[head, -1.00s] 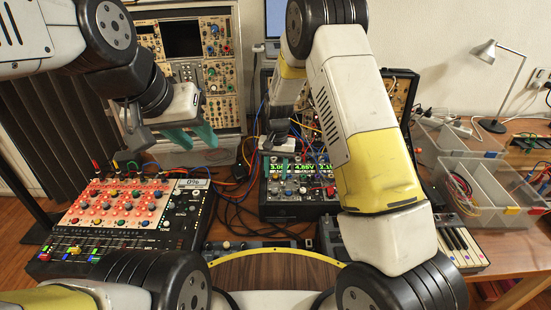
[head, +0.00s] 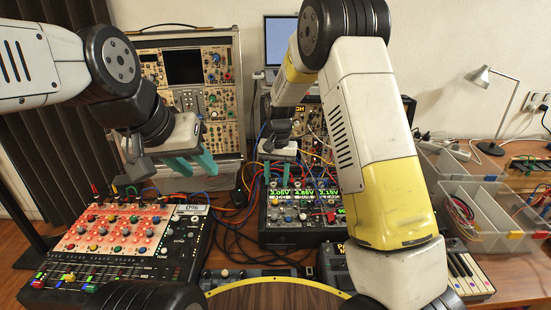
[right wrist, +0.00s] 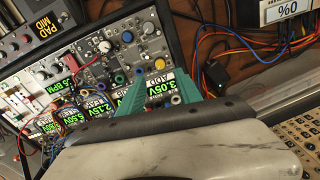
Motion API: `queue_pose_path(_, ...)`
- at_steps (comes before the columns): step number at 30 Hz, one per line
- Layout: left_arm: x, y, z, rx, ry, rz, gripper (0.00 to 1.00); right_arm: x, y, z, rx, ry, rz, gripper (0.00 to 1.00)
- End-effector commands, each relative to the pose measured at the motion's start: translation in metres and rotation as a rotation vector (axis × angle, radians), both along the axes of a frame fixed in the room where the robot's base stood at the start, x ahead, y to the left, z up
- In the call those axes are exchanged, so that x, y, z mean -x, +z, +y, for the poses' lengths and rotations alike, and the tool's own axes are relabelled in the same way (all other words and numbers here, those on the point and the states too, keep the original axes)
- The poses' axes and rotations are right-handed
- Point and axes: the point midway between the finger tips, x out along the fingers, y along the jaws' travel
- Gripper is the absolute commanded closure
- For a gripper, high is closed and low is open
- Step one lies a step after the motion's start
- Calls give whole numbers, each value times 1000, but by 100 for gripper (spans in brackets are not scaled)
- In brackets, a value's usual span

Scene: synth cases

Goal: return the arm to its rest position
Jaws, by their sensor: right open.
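My left gripper (head: 192,167) hangs over the back edge of the red-panelled synth case at the left. Its two teal fingers are apart with nothing between them. My right arm crosses the middle of the head view, its white and yellow link bent at the elbow. My right gripper (head: 280,172) is small behind it, pointing down over the dark module rack (head: 285,238). In the right wrist view the teal fingers (right wrist: 160,92) are spread and empty, above the rack's knobs and green displays. I cannot tell the fingertips' exact height over the panel.
The red-panelled case (head: 110,232) stands front left. A tall cream rack (head: 190,75) and a laptop (head: 281,40) are behind. Clear bins (head: 490,210), a small keyboard (head: 468,272) and a lamp (head: 480,76) are at the right. Loose cables lie between the cases.

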Motion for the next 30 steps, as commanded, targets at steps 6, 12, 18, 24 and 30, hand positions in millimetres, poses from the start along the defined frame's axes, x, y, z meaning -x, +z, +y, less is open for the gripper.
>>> queue_pose_path(6, 0, 0, 0, 0, 0, 0, 64, 20, 64, -26, -64, 3, -65, 59)
queue_pose_path(12, 0, 0, 0, 0, 0, 0, 64, 69, 140, -62, -134, 32, -166, 59)
queue_pose_path(18, 0, 0, 0, 0, 0, 0, 64, 131, 193, -93, -169, 72, -283, 59)
queue_pose_path(24, 0, 0, 0, 0, 0, 0, 64, 198, 223, -117, -166, 114, -407, 59)
queue_pose_path(30, 0, 0, 0, 0, 0, 0, 64, 251, 229, -131, -135, 149, -509, 59)
